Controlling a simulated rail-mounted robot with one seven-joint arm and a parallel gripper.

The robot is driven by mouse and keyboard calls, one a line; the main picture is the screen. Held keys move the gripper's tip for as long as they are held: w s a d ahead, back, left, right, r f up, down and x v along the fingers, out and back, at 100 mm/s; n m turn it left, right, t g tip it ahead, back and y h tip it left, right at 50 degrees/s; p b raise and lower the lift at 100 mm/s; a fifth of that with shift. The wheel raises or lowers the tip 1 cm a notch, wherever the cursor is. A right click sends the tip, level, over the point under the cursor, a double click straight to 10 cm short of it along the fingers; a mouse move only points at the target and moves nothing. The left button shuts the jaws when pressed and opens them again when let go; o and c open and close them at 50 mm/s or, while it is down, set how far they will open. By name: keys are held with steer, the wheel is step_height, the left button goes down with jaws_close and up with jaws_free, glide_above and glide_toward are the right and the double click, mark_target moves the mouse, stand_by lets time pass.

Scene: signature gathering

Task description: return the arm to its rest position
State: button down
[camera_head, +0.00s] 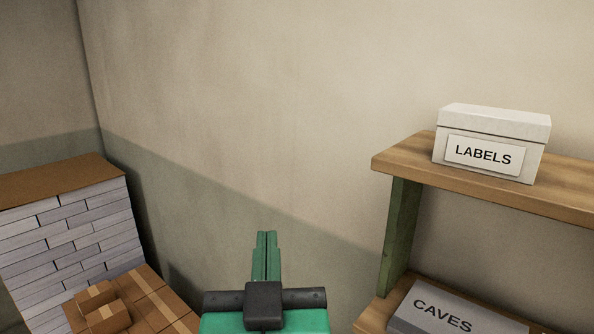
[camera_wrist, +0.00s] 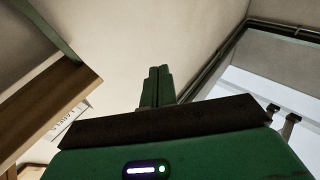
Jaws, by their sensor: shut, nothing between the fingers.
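My gripper (camera_head: 267,236) shows at the bottom middle of the head view, with its green fingers pointing up, together and empty. The wrist view also shows the two green fingers (camera_wrist: 159,70) side by side, with nothing between them. Bare wall lies behind the fingers in both views. My gripper stands left of the wooden shelf in the head view and touches nothing that I can see.
A white box marked LABELS (camera_head: 490,145) stands on the upper shelf (camera_head: 400,160). A grey box marked CAVES (camera_head: 450,312) sits on the lower shelf. Cardboard boxes (camera_head: 150,300) and a stacked block (camera_head: 70,235) with a brown top stand at left. The middle is open wall.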

steer(key=s+d+r+t+h, duration=0.1)
steer(key=s+d+r+t, duration=0.15)
steer(key=s, duration=0.25)
steer(key=s+d+r+t, duration=0.1)
steer(key=s+r, duration=0.3)
steer(key=s, duration=0.2)
step_height(320, 180, up, 16)
steer(key=p, duration=1.5)
steer(key=shift+s+a+m, duration=0.25)
steer(key=shift+s+m, duration=0.15)
